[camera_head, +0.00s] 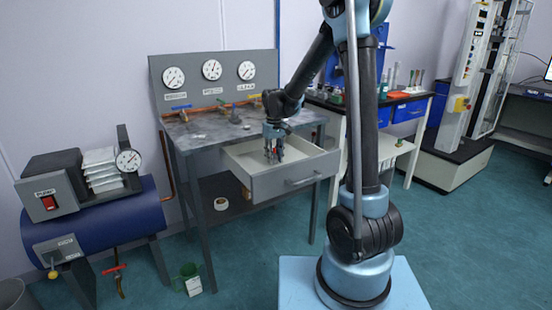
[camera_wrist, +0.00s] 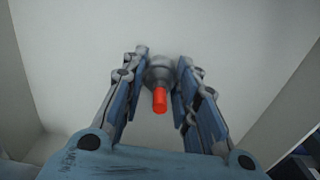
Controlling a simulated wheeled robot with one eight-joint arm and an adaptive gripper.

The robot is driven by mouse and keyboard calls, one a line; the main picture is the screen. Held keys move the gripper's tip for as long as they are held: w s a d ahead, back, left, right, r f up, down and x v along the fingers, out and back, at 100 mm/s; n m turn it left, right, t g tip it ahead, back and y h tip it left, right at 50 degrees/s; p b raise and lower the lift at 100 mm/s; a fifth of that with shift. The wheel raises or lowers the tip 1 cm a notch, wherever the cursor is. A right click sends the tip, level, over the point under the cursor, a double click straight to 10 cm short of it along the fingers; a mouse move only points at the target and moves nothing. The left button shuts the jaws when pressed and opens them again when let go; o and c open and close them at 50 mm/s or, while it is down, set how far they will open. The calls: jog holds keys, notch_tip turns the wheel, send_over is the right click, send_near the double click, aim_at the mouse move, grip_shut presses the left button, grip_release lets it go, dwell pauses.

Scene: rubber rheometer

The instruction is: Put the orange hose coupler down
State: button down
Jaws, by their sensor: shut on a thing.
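The hose coupler shows in the wrist view as a grey metal body (camera_wrist: 159,72) with an orange-red end (camera_wrist: 160,100) pointing toward the camera. My gripper (camera_wrist: 162,68) has its two fingers shut on the grey body. In the head view my gripper (camera_head: 274,157) points down into the open drawer (camera_head: 294,183) of the grey bench. The coupler is too small to make out there. The pale drawer floor (camera_wrist: 240,45) fills most of the wrist view behind the coupler. I cannot tell whether the coupler touches it.
The drawer's walls stand close around my gripper. Pressure gauges (camera_head: 212,70) and a copper pipe with valves line the back of the bench top (camera_head: 205,130). A blue compressor tank (camera_head: 95,222) stands at left. A tape roll (camera_head: 221,203) lies on the lower shelf.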

jog(key=shift+f, duration=0.15)
jog(key=c, duration=1.2)
grip_release()
jog(key=shift+c, duration=0.2)
